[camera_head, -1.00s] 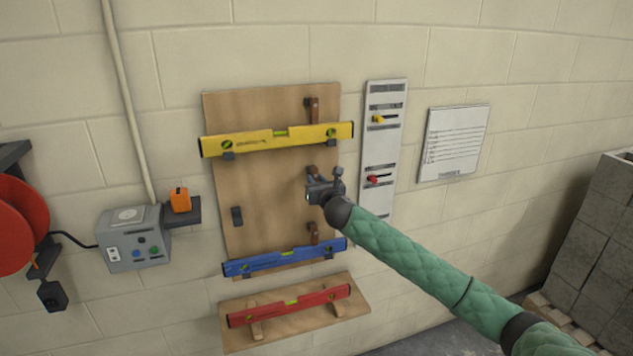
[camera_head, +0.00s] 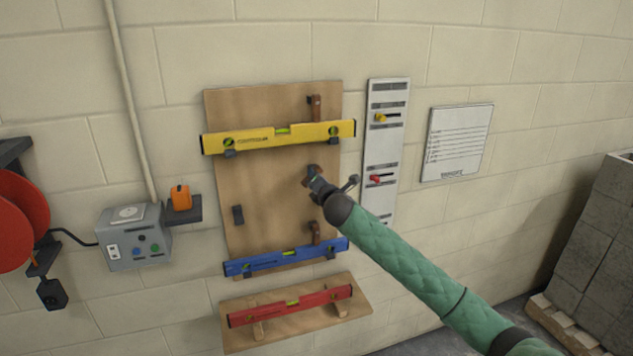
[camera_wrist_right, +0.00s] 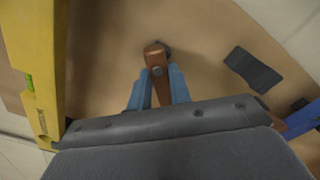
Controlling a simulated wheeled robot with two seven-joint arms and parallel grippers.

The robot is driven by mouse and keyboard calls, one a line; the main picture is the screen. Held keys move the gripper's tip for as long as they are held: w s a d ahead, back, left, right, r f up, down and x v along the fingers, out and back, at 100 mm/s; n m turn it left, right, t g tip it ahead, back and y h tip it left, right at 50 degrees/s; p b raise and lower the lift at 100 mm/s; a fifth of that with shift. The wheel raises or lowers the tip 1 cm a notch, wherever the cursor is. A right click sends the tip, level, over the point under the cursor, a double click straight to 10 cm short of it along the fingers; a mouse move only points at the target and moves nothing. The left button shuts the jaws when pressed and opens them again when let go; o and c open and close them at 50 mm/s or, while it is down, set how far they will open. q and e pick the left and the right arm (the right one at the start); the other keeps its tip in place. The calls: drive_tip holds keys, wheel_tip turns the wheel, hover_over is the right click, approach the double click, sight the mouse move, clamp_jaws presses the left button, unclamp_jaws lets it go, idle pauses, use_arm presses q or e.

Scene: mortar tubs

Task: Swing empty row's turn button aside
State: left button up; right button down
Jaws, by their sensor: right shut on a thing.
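The wooden board (camera_head: 270,190) on the wall holds a yellow level (camera_head: 280,136) in its top row and a blue level (camera_head: 285,257) in its bottom row. The middle row is empty. Its brown turn button (camera_head: 311,169) is partly hidden by my right gripper (camera_head: 315,180). In the right wrist view the turn button (camera_wrist_right: 156,57) shows its pivot end and lies roughly parallel to the yellow level (camera_wrist_right: 40,75). The blue fingers of my right gripper (camera_wrist_right: 160,92) are shut on its arm from both sides. My left gripper is not in view.
Brown turn buttons stand upright by the yellow row (camera_head: 315,105) and blue row (camera_head: 315,232). The empty row's dark bracket (camera_head: 238,215) is at left. A red level (camera_head: 290,306) lies on a lower shelf. A grey slider panel (camera_head: 385,150) is close right of the board.

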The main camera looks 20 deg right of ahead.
use_arm(q)
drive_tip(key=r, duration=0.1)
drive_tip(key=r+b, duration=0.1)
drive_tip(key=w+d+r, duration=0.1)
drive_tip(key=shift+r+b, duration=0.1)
drive_tip(key=shift+b, duration=0.2)
use_arm(e)
drive_tip(key=m, duration=0.8)
drive_tip(key=shift+r, duration=0.35)
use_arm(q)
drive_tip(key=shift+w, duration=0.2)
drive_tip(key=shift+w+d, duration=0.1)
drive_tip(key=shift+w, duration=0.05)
use_arm(e)
drive_tip(key=c, duration=1.3)
unclamp_jaws()
use_arm(q)
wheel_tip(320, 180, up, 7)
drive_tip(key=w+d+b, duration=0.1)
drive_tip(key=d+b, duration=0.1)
drive_tip(key=b, duration=0.1)
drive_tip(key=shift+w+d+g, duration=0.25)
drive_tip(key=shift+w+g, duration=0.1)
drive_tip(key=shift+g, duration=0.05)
use_arm(e)
drive_tip(key=shift+s+d, duration=0.1)
drive_tip(key=shift+s, duration=3.8)
